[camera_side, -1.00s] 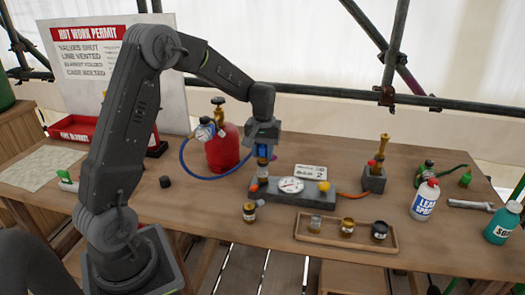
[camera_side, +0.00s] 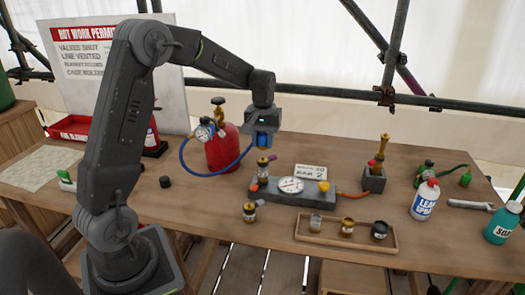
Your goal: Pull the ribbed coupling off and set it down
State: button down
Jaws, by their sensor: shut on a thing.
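My gripper (camera_side: 263,141) is above the left end of the grey manifold block (camera_side: 311,193). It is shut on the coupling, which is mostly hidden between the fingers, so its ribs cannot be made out. The blue hose (camera_side: 214,175) loops from the regulator up to the gripper. A short upright fitting (camera_side: 263,167) stands on the block's left end below the gripper, with a visible gap between them. The block carries a round white dial (camera_side: 291,185).
A red gas cylinder (camera_side: 222,148) stands close to the left of the gripper. A wooden tray (camera_side: 346,240) with several small fittings lies in front of the block. A small brass fitting (camera_side: 249,212) stands left of the tray. The table's left front is mostly clear.

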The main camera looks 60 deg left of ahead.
jog(key=shift+r, duration=0.85)
jog(key=shift+r, duration=0.1)
